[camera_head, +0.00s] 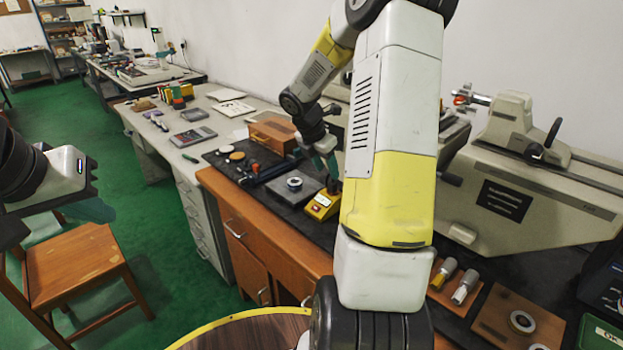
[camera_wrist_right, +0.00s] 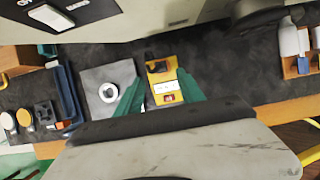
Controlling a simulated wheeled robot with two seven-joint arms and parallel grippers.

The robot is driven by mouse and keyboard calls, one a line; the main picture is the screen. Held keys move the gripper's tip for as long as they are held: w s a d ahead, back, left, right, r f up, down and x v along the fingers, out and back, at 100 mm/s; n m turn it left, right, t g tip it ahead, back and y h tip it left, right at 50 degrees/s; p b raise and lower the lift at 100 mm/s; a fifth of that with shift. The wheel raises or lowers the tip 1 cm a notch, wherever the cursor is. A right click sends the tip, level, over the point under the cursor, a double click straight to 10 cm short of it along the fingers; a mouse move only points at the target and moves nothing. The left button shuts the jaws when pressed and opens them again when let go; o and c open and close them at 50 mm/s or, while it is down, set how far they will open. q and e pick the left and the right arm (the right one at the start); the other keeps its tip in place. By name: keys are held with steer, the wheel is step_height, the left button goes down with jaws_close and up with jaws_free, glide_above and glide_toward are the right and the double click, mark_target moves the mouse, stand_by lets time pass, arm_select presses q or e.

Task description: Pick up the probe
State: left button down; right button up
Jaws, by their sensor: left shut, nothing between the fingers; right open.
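A small yellow unit (camera_head: 322,204) with a light display stands on the dark bench top. A black part, apparently the probe (camera_head: 333,186), sits at its far end. In the right wrist view the yellow unit (camera_wrist_right: 165,88) and the black part (camera_wrist_right: 157,67) lie between the two green fingers of my right gripper (camera_wrist_right: 158,78). That gripper is open and empty, above the unit; in the head view my right gripper (camera_head: 326,163) hangs just over it, partly hidden. My left gripper (camera_head: 92,209) is shut and empty at the far left, away from the bench.
A grey plate (camera_head: 272,188) with a metal ring (camera_head: 294,183) lies left of the yellow unit. A wooden box (camera_head: 273,132) stands behind. A large beige machine (camera_head: 530,175) fills the right. A chair (camera_head: 75,265) stands at the left.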

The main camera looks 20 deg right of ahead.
mark_target(333, 182)
steer(key=x, duration=0.7)
steer(key=shift+d+f, duration=0.2)
steer(key=shift+d, duration=0.1)
jaws_close()
